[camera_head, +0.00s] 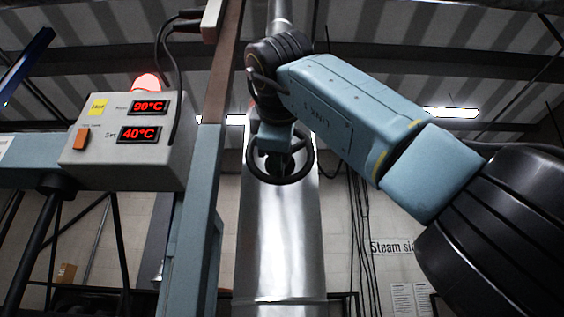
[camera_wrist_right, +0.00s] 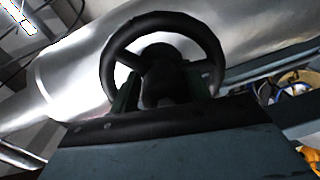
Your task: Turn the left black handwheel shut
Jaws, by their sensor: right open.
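One black handwheel (camera_head: 280,182) shows in the head view, in front of a shiny metal pipe. My right arm comes in from the right, and my right gripper (camera_head: 278,150) is at the wheel, covering its upper part. In the right wrist view the wheel's rim (camera_wrist_right: 213,46) arches above the gripper, with spokes and a dark hub in the middle. The right gripper (camera_wrist_right: 163,92) is open, with one dark green finger on each side of the hub area. Whether the fingers touch the wheel cannot be told. My left gripper is not in view.
The metal pipe (camera_head: 278,245) stands upright behind the wheel. A grey control box (camera_head: 115,165) with red readouts of 90°C and 40°C and a lit red lamp (camera_head: 146,83) is at the left. A blue-grey post (camera_head: 195,220) stands between box and pipe.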

